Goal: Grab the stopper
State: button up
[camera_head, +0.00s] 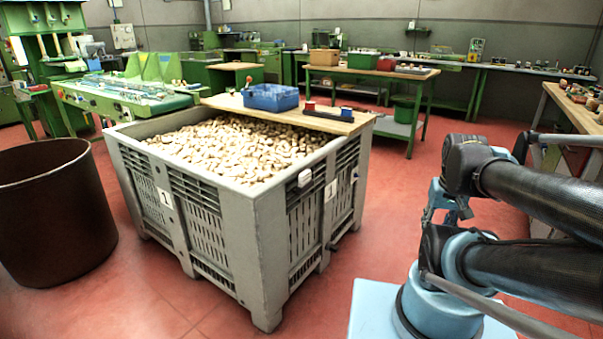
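A large grey crate (222,185) stands in the middle, filled with many pale cork pieces (236,146). I cannot tell any single stopper apart in the heap. A small whitish piece (305,178) shows at the crate's near right wall; I cannot tell whether it is a stopper. My arm reaches in from the right, folded, with black links and blue joints. My gripper (438,206) seems to be the small blue and grey part at its end, partly hidden by the joints. It is right of the crate and apart from it. Its fingers are unclear.
A wooden board (330,122) lies across the crate's far end, carrying a blue bin (270,97) and a dark bar with small red and blue objects. A brown drum (52,210) stands left. Green workbenches (372,72) line the back. Red floor lies open around the crate.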

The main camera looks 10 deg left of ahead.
aim_at(266, 175)
jog(key=z, duration=1.4)
jog(key=k, duration=1.6)
jog(key=u, duration=1.9)
jog(key=i, duration=1)
